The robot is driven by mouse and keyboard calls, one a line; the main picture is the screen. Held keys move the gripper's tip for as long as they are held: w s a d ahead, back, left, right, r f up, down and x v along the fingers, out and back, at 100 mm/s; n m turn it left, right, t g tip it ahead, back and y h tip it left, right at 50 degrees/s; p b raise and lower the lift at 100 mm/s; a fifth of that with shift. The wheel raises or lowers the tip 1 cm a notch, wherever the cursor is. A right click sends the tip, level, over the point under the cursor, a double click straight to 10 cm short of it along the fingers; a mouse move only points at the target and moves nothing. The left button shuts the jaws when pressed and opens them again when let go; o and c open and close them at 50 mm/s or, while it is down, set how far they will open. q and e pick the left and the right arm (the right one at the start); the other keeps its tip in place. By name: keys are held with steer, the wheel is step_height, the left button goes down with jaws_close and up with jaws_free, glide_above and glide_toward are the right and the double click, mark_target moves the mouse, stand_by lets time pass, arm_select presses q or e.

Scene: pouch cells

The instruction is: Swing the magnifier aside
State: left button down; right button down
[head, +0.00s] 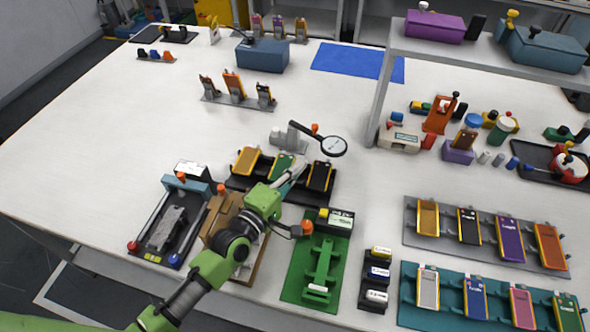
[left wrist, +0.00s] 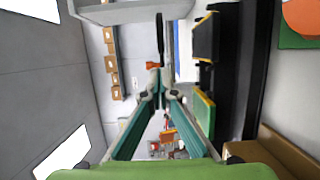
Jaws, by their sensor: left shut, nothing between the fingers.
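The magnifier (head: 333,146) is a round lens in a dark rim on a dark arm. An orange knob (head: 315,128) stands on that arm, and a grey base (head: 289,139) is at its left end. The lens appears behind the dark rack (head: 235,183) holding yellow, green and black pouch cells. My left gripper (head: 300,168) is shut and empty, above the rack and nearer than the magnifier. In the left wrist view, the orange knob (left wrist: 152,65) appears just beyond my shut fingertips (left wrist: 160,88), with a gap seeming to remain. My right gripper is not seen.
A shelf post (head: 382,100) rises right of the lens. A small rack (head: 237,98) stands behind; white table left of it is clear.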

mark_target(328, 143)
arm_select(q)
steer(key=x, duration=0.6)
steer(key=shift+w+d, duration=0.1)
steer(key=shift+w, duration=0.1)
steer(key=shift+w+d+r+n+t+y+p, duration=0.25)
steer(key=shift+d+n+t+y+p, duration=0.2)
steer(key=shift+y+p, duration=0.4)
steer(key=shift+w+d+f+n, duration=0.1)
steer(key=shift+d+f+n, duration=0.05)
steer(key=shift+d+n, duration=0.15)
steer(key=w+d, duration=0.1)
steer(key=d+b, duration=0.1)
steer(key=w+d+b, duration=0.1)
steer(key=shift+w+f, duration=0.25)
steer(key=shift+w, duration=0.2)
steer(key=shift+a+r, duration=0.1)
steer(key=shift+r, duration=0.1)
